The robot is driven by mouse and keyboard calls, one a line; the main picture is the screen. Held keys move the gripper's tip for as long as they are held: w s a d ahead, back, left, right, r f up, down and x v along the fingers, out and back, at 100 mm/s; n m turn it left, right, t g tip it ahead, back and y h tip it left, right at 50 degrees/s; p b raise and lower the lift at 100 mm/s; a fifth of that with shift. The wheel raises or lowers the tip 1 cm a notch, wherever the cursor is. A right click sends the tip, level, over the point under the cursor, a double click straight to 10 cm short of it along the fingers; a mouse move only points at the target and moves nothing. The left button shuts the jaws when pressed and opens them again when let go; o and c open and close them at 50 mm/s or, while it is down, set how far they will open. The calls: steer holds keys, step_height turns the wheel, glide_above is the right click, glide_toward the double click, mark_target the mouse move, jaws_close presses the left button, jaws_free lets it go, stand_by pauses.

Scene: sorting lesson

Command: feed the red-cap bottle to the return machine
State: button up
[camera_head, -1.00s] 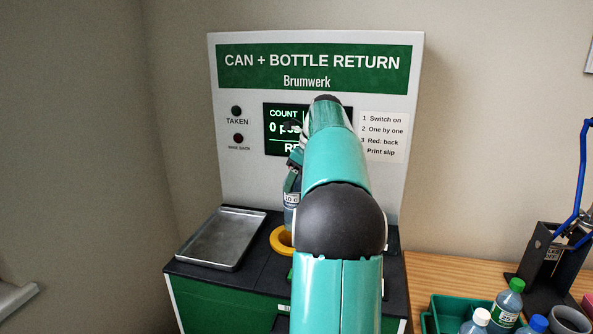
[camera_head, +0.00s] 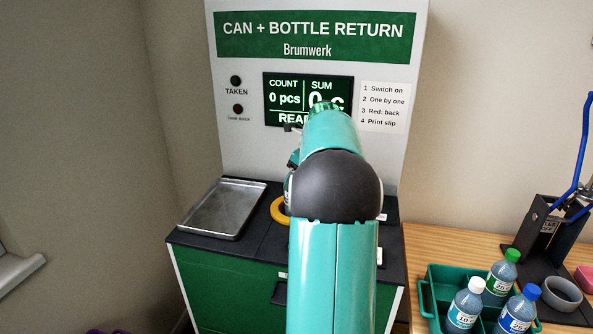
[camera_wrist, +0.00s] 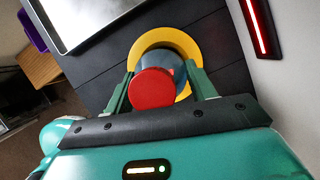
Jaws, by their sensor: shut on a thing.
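The return machine (camera_head: 222,150) stands ahead, its display (camera_head: 282,98) showing "0 pcs". A yellow ring (camera_head: 278,210) surrounds the opening on its dark counter. My gripper (camera_wrist: 158,76) is shut on the red-cap bottle, one green finger on each side. In the wrist view the bottle's red cap (camera_wrist: 153,88) faces the camera, and its bluish body points down at the yellow ring (camera_wrist: 152,40). The body overlaps the opening; I cannot tell how deep it sits. In the head view my arm hides most of the bottle and gripper.
A metal tray (camera_head: 222,207) lies left of the ring. On the wooden table (camera_head: 425,245) at right, a green crate (camera_head: 430,295) holds white-, green- and blue-capped bottles. A dark stand (camera_head: 540,232) and a grey bowl (camera_head: 562,293) are beside it.

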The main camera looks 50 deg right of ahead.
steer(key=shift+f, duration=0.3)
steer(key=o, duration=1)
steer(key=shift+o, duration=0.2)
